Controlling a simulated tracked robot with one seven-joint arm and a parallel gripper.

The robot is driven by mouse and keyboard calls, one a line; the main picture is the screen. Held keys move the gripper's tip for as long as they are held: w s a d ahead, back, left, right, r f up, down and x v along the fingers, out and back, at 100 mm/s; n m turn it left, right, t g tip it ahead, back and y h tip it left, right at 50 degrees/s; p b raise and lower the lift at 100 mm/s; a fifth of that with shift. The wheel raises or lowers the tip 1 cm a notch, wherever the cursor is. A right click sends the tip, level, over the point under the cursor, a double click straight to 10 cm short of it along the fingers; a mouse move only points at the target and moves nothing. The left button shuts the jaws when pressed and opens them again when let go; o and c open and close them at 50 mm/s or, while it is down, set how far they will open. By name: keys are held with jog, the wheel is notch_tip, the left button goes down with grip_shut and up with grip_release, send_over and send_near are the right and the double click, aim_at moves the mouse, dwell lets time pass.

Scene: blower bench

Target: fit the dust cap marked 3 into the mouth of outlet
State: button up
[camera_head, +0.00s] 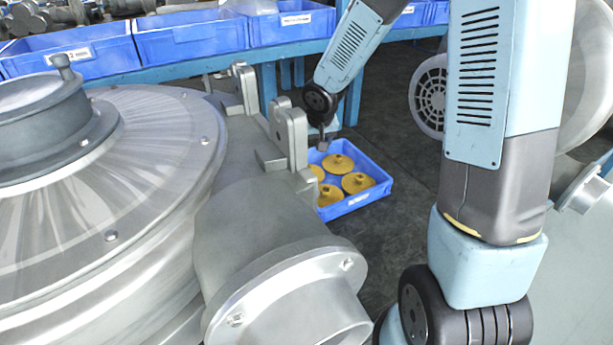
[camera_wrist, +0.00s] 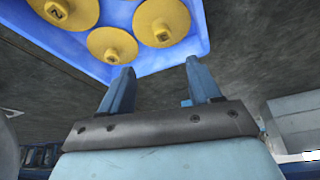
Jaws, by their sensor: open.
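Several yellow round dust caps with raised hubs lie in a blue crate (camera_head: 372,200) on the floor. In the head view, one cap (camera_head: 357,183) is at the front right and another (camera_head: 338,163) at the back. In the wrist view, three show clearly: a left cap (camera_wrist: 70,14), a lower cap (camera_wrist: 112,46) and a right cap (camera_wrist: 170,20). The left one seems marked 2; the other marks are too small to read surely. My gripper (camera_wrist: 158,84) is open and empty, with its fingers near the crate's edge. The outlet (camera_head: 310,318) is the flanged pipe mouth at bottom centre, open.
A large grey blower housing (camera_head: 110,230) fills the left. Upright lugs (camera_head: 290,135) stand between the outlet and the crate. Blue bins (camera_head: 190,35) stand on a bench behind. Another machine (camera_head: 432,95) is at the right. Dark floor lies around the crate.

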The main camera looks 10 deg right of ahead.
jog(key=x, duration=0.7)
jog(key=shift+f, duration=0.2)
jog(key=shift+a+x, duration=0.2)
jog(key=shift+x, duration=0.75)
jog(key=shift+a+x, duration=0.15)
jog(key=shift+x, duration=0.8)
jog(key=shift+w+f, duration=0.2)
jog(key=shift+f, duration=0.5)
jog(key=c, duration=1.1)
jog(key=shift+r, duration=0.15)
jog(key=shift+c, duration=0.2)
